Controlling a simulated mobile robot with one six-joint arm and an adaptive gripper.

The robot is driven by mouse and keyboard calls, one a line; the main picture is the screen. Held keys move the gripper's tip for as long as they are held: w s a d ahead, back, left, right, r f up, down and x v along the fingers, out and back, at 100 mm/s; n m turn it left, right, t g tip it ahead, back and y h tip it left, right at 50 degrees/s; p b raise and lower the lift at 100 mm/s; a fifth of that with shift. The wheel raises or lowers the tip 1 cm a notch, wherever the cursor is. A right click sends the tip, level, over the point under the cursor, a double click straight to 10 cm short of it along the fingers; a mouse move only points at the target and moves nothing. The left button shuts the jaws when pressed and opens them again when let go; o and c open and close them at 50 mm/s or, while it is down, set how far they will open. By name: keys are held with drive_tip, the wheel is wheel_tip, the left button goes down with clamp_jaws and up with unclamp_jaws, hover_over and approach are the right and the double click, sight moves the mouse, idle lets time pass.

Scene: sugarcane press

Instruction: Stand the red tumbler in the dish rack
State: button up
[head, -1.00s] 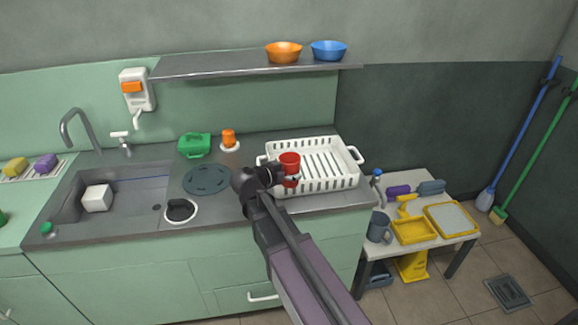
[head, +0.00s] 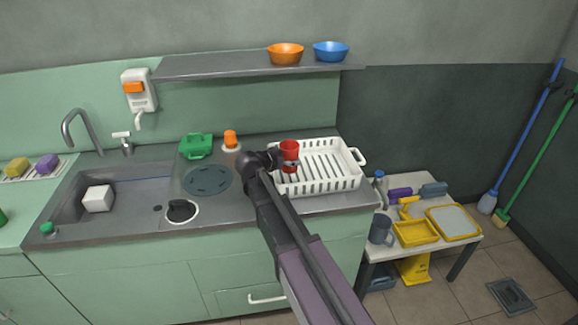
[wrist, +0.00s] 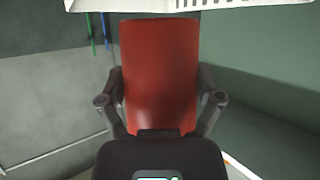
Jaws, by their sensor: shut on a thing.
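The red tumbler (head: 289,149) is upright in my gripper (head: 290,165), over the left part of the white dish rack (head: 345,184) in the head view. In the wrist view the tumbler (wrist: 160,75) fills the middle, with a finger of my gripper (wrist: 160,100) on each side of it. The gripper is shut on the tumbler. A strip of the rack (wrist: 240,3) shows along the top of the wrist view. My wrist hides the rack's left end. I cannot tell whether the tumbler's base touches the rack.
A shelf (head: 210,67) with an orange bowl (head: 285,53) and a blue bowl (head: 330,51) hangs above. The rack's right part is empty. A low table (head: 455,248) stands at the right.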

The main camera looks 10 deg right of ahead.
sight(288, 168)
drive_tip(key=shift+w, duration=0.35)
drive_tip(key=shift+w+d+f+b, duration=0.1)
drive_tip(key=shift+w+f+b, duration=0.15)
drive_tip(key=shift+f+b, duration=1.55)
drive_tip(key=shift+f, duration=0.05)
drive_tip(key=shift+f+b, duration=0.6)
drive_tip(key=o, duration=1)
drive_tip(key=shift+r, duration=0.15)
